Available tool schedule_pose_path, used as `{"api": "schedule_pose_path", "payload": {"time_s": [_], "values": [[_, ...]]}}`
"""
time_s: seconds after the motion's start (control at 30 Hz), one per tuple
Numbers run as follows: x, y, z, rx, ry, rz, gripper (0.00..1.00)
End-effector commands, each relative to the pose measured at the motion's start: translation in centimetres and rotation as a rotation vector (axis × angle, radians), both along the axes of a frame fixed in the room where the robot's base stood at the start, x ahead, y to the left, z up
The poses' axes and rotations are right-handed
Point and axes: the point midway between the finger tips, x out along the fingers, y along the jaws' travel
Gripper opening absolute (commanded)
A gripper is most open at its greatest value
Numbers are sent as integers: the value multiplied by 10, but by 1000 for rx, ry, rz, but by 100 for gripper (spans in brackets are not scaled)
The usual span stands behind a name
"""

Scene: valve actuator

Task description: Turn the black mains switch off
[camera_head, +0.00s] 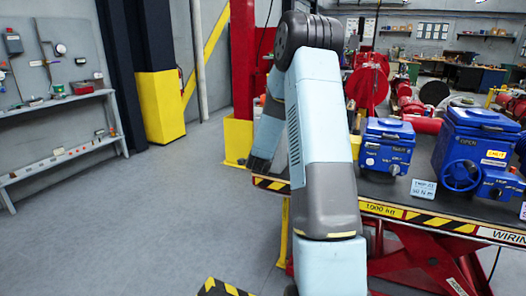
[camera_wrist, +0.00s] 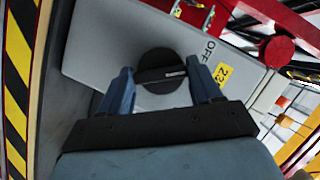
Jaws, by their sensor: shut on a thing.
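The black mains switch (camera_wrist: 159,66) is a round knob with a raised bar across it, on the face of a light grey box (camera_wrist: 95,45) in the wrist view. A white mark on the bar's right part points right, towards the printed word OFF (camera_wrist: 210,47). My gripper (camera_wrist: 160,73) has one blue finger on each side of the bar and is shut on the switch.
A yellow label (camera_wrist: 223,74) is beside OFF. Red bars and a red round part (camera_wrist: 278,51) lie beyond the box. In the head view, blue actuators (camera_head: 385,148) stand on the striped-edge bench (camera_head: 400,211). The floor (camera_head: 150,225) at left is clear.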

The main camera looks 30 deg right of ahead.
Motion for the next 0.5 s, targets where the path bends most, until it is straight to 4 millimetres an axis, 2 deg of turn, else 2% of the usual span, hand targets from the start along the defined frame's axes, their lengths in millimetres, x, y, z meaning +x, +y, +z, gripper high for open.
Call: {"api": "schedule_pose_path", "payload": {"time_s": [0.5], "values": [[-1, -2, -2, -117, 158, -5, 33]]}}
